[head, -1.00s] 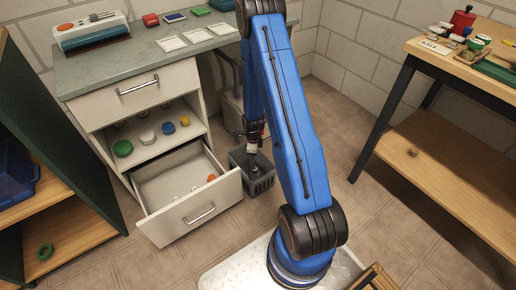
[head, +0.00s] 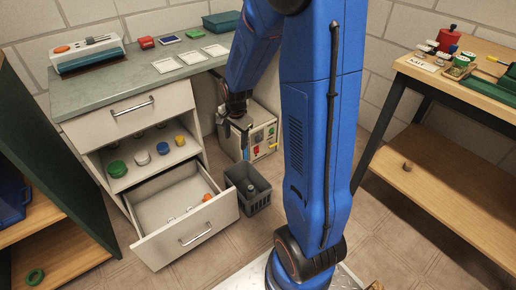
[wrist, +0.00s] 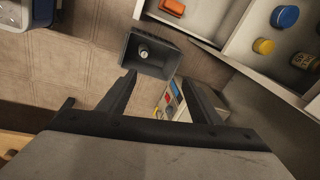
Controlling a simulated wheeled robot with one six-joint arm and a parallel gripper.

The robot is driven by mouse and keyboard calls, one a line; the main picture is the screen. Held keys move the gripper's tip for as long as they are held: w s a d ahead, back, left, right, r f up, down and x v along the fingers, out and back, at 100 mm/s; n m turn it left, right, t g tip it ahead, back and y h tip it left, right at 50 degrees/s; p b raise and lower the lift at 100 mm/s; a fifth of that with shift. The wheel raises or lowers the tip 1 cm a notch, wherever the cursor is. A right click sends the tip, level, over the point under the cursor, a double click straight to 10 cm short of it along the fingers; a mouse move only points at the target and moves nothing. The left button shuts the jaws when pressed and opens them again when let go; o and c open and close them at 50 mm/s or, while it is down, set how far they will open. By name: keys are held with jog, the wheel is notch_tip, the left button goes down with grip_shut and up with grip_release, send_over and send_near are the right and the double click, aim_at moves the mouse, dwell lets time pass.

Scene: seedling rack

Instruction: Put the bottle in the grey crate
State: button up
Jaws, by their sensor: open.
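The grey crate (head: 261,206) stands on the floor just right of the open bottom drawer. A small grey bottle (head: 251,190) is inside it and appears upright. In the wrist view the crate (wrist: 129,58) shows from above, with the bottle (wrist: 143,53) inside, its pale top facing me. My gripper (head: 235,122) is above and behind the crate, in front of a beige box.
The open drawer (head: 184,240) sticks out left of the crate and holds small items, one orange. The beige box (head: 264,135) with coloured marks stands behind the crate. A wooden workbench (head: 450,190) is at the right. Floor in front of the crate is clear.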

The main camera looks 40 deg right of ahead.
jog(key=s+a+r+n+t, duration=0.1)
jog(key=s+a+r+n, duration=0.25)
jog(key=s+r, duration=0.35)
jog(key=s+a+r+n+t, duration=0.1)
jog(key=s+a+r+n, duration=0.1)
jog(key=s+r+n, duration=0.35)
jog(key=s+a+r+n, duration=0.1)
jog(key=s+r+n, duration=0.2)
jog(key=s, duration=0.4)
jog(key=s+a+r+n, duration=0.2)
jog(key=s+r+n, duration=0.1)
jog(key=s+r, duration=0.2)
jog(key=s, duration=0.2)
jog(key=shift+s+r+t, duration=0.3)
jog(key=shift+s+t, duration=0.1)
jog(key=shift+c, duration=0.5)
